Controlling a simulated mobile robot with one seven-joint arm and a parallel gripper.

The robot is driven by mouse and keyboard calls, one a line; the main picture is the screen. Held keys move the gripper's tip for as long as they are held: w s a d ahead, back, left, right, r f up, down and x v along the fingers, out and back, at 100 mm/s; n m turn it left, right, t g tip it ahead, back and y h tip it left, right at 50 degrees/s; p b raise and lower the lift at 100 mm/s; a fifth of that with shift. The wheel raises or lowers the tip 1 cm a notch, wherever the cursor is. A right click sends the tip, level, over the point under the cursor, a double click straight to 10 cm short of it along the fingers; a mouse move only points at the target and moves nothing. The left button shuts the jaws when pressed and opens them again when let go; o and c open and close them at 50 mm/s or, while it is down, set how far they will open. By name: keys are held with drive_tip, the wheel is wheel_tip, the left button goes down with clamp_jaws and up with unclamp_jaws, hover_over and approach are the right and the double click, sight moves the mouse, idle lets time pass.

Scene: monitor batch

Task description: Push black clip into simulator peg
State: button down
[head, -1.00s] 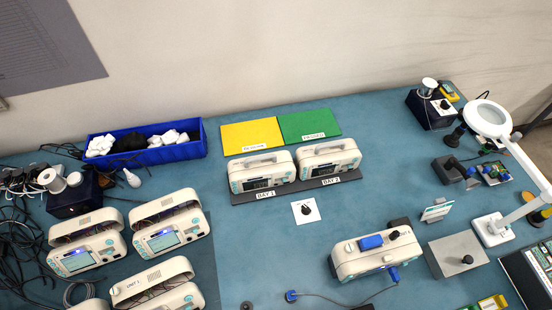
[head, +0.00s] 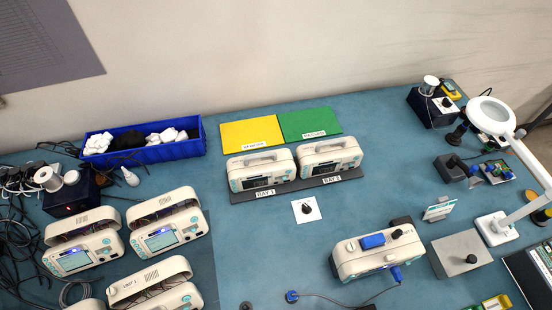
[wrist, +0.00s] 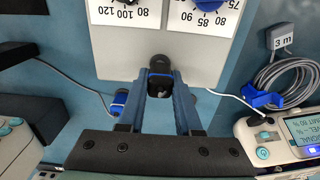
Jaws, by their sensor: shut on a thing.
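In the wrist view, my gripper (wrist: 161,80) is shut on a small black piece, which looks like the black clip (wrist: 159,64). The clip is at the lower edge of a pale box with two printed dials, which looks like the simulator (wrist: 112,55). The fingertips hide part of the clip. I cannot tell whether it is on a peg. A blue clip (wrist: 262,97) is on a coiled grey cable at the right. Another blue clip (wrist: 118,102) is to the left of my fingers. My gripper does not show in the head view.
A monitor (wrist: 280,140) is close to the right of my gripper. In the head view, several monitors stand on the blue bench, with a blue bin (head: 150,153), a magnifier lamp (head: 491,114) and a grey box (head: 446,262). Loose cables lie at the left.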

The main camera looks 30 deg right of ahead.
drive_tip(key=shift+f+b, duration=0.5)
drive_tip(key=shift+f, duration=0.35)
idle(0.4)
drive_tip(key=c, duration=0.5)
unclamp_jaws()
drive_tip(key=shift+r, duration=0.1)
wheel_tip(320, 180, up, 13)
drive_tip(key=shift+f, duration=0.1)
